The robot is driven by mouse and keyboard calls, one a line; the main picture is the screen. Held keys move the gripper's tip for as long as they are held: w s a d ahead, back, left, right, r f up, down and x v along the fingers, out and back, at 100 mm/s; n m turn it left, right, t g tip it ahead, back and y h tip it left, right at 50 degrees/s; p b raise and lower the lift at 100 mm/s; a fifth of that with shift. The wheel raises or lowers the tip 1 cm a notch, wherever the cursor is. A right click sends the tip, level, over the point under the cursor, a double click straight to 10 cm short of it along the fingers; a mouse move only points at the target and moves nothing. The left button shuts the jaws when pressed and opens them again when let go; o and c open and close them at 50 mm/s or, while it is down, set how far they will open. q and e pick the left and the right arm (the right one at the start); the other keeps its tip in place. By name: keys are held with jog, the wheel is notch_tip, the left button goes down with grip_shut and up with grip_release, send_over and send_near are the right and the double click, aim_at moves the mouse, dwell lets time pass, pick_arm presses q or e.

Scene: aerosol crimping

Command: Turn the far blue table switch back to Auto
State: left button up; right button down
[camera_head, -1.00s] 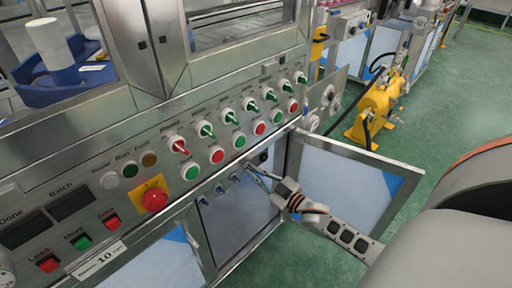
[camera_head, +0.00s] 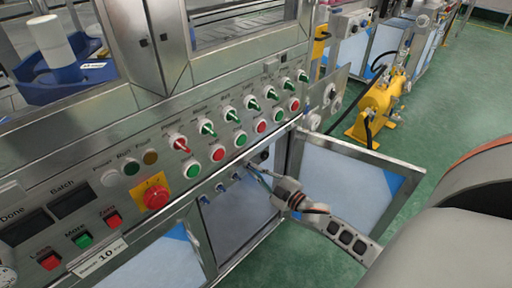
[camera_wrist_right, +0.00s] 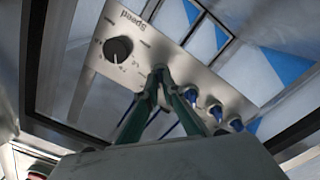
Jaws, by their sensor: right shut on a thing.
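In the head view, my right gripper (camera_head: 251,170) reaches in at the small lower panel, at the far end of its row of blue switches. In the right wrist view, its two green fingers (camera_wrist_right: 160,78) come together at the panel beside the black speed knob (camera_wrist_right: 118,49). They are shut on the far blue switch, which the fingertips mostly hide, so its setting cannot be read. Several other blue switches (camera_wrist_right: 215,111) continue the row to the right, apart from the fingers. My left gripper is not in view.
Above is the main panel (camera_head: 110,160) with red and green switches and an emergency stop button (camera_head: 156,196). A yellow machine (camera_head: 377,103) stands on the green floor behind.

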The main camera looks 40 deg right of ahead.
jog(key=c, duration=2.2)
grip_release()
jog(key=s, duration=0.8)
jog(key=s+d, duration=0.1)
jog(key=s, duration=0.3)
jog(key=shift+a, duration=0.1)
